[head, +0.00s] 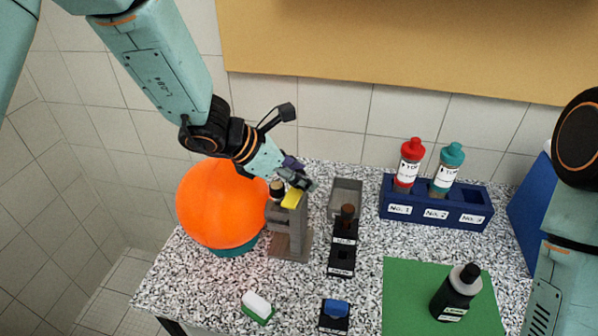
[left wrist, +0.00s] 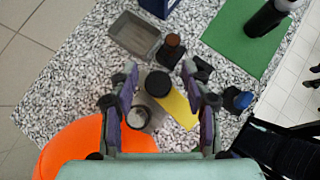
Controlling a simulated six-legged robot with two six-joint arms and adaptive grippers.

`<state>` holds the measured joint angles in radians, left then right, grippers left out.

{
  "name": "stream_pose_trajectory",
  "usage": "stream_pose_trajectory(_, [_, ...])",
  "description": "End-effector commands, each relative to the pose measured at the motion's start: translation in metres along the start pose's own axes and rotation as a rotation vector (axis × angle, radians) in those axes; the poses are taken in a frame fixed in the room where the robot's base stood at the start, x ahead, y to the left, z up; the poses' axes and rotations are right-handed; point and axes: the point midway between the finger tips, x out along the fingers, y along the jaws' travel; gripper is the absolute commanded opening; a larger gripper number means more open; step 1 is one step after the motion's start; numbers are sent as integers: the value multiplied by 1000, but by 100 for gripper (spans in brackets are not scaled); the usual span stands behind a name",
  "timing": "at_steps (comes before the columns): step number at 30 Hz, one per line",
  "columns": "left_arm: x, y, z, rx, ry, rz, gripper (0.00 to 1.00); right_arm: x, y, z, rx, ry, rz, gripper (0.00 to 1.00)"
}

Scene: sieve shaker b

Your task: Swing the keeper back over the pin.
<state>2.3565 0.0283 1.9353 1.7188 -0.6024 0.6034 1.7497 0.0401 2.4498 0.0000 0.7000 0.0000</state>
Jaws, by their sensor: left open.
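A grey stand (head: 290,240) stands on the speckled counter just right of the orange ball. A yellow flat piece (head: 292,198), perhaps the keeper, sits at its top; it also shows in the left wrist view (left wrist: 180,107). A black round knob (left wrist: 158,83) lies beside the yellow piece, with a grey round part (left wrist: 137,117) near it. I cannot tell which part is the pin. My left gripper (head: 300,181) is open above the stand top. In the left wrist view its fingers (left wrist: 159,70) are apart on either side of the knob and yellow piece; contact is unclear. My right gripper is out of view.
A large orange ball (head: 222,203) is close left of the stand. A grey tray (head: 345,196) and a black holder (head: 342,258) are close right. A blue rack (head: 435,208) holds red-capped and teal-capped bottles. A dark bottle (head: 455,293) stands on a green mat (head: 405,300).

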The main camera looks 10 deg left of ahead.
Motion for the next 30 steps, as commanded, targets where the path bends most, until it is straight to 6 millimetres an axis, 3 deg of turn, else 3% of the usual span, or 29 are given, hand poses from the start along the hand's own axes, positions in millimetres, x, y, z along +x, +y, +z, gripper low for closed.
stream_pose_trajectory(5, [0, 0, 0, 0, 0, 0, 48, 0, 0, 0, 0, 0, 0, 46])
stream_pose_trajectory(22, [0, 0, 0, 1, 1, 0, 0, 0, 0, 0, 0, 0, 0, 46])
stream_pose_trajectory(30, [0, 0, 0, 2, 2, 0, 0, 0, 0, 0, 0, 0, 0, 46])
